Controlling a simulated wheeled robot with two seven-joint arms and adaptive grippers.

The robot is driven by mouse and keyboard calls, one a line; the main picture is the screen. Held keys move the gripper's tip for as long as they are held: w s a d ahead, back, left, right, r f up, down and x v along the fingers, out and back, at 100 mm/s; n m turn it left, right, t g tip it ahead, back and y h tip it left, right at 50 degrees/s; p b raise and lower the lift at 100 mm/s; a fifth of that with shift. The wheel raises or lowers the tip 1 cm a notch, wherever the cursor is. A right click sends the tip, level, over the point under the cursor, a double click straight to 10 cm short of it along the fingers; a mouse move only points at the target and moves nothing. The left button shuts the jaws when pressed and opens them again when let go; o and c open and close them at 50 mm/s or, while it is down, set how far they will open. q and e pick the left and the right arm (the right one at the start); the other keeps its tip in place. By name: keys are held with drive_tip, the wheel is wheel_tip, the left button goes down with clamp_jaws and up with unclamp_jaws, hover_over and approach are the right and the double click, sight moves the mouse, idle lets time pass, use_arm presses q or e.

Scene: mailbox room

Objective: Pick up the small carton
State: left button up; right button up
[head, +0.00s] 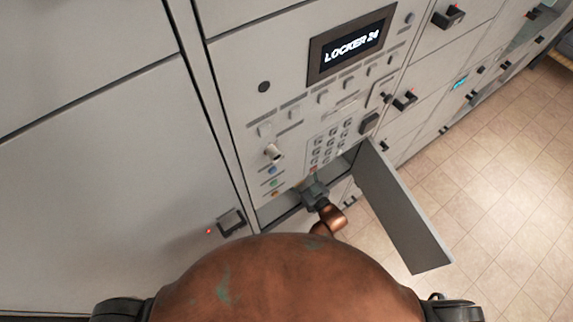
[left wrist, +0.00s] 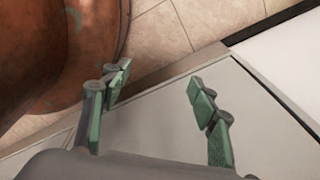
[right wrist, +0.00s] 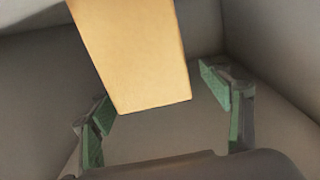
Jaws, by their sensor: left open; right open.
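The small carton (right wrist: 140,50) is a plain tan box inside a grey locker compartment in the right wrist view. My right gripper (right wrist: 155,88) is open around the near end of the carton, which lies closer to the left finger in the picture. I see no clear contact. In the head view my right wrist (head: 315,190) reaches into the open compartment below the keypad; the fingers and carton are hidden there. My left gripper (left wrist: 157,80) is open and empty in front of a grey locker panel, outside the head view.
The open locker door (head: 402,210) stands out to the right of my right wrist. Grey compartment walls (right wrist: 270,45) close in around the right gripper. A control panel with a screen (head: 350,46) reading "LOCKER 24" is above. Tiled floor (head: 500,200) is clear at the right.

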drive_tip(key=x, duration=0.3)
drive_tip(key=shift+w, duration=0.45)
drive_tip(key=shift+w+a, duration=0.35)
drive_tip(key=shift+w, duration=0.1)
drive_tip(key=shift+c, duration=0.4)
drive_tip(key=c, duration=0.3)
use_arm(q)
drive_tip(key=shift+s+a+f, duration=0.1)
drive_tip(key=shift+s+f, duration=0.1)
drive_tip(key=shift+s, duration=0.65)
use_arm(e)
clamp_jaws()
